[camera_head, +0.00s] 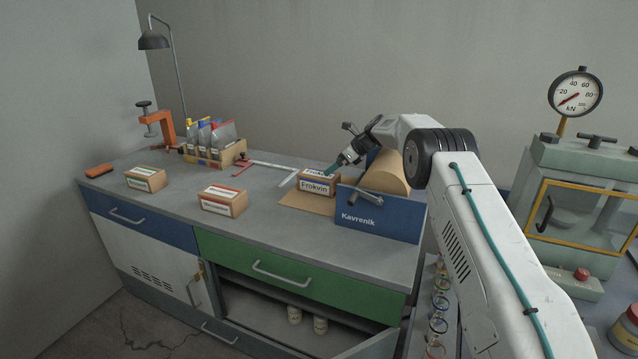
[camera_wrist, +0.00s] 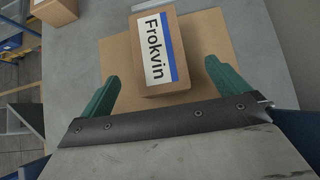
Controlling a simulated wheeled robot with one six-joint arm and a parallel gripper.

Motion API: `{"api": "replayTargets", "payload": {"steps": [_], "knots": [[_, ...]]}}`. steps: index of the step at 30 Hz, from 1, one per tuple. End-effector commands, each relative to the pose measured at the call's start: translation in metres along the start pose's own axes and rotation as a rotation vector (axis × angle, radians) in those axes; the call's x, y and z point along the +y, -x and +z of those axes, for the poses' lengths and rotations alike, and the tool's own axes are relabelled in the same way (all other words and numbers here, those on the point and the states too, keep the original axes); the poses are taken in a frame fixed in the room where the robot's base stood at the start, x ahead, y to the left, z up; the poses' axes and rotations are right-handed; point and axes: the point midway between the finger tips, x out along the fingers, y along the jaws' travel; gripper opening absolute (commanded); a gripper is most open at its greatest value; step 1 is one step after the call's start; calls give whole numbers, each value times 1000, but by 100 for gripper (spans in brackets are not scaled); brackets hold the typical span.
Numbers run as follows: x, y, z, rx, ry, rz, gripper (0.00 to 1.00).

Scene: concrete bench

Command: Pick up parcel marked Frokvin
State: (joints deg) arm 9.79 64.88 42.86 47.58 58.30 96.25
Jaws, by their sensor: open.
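The parcel marked Frokvin (camera_head: 318,187) is a small brown box with a white label and a blue stripe. It sits on a flat brown cardboard sheet (camera_head: 303,203) on the bench, just left of the blue Kavrenik box. In the wrist view the parcel (camera_wrist: 157,58) lies ahead of my gripper (camera_wrist: 160,75), with its label facing the camera. The green fingers are open, one on either side of the parcel's near end, with gaps visible. In the head view my gripper (camera_head: 333,170) comes down from the right at the parcel's top, partly covering its label.
The blue Kavrenik box (camera_head: 378,216) holds a brown roll close by on the right. Two other labelled parcels, one green-striped (camera_head: 146,179) and one red-striped (camera_head: 223,201), stand to the left. A bag organiser (camera_head: 215,150) and orange clamp (camera_head: 158,127) are at the back.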

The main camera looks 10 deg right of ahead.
Motion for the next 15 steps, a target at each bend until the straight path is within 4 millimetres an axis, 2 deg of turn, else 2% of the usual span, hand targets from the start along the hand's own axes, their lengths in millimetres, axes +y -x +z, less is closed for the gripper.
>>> {"api": "replayTargets", "payload": {"steps": [15], "knots": [[3,-67,-2,1,-1,1,100]]}}
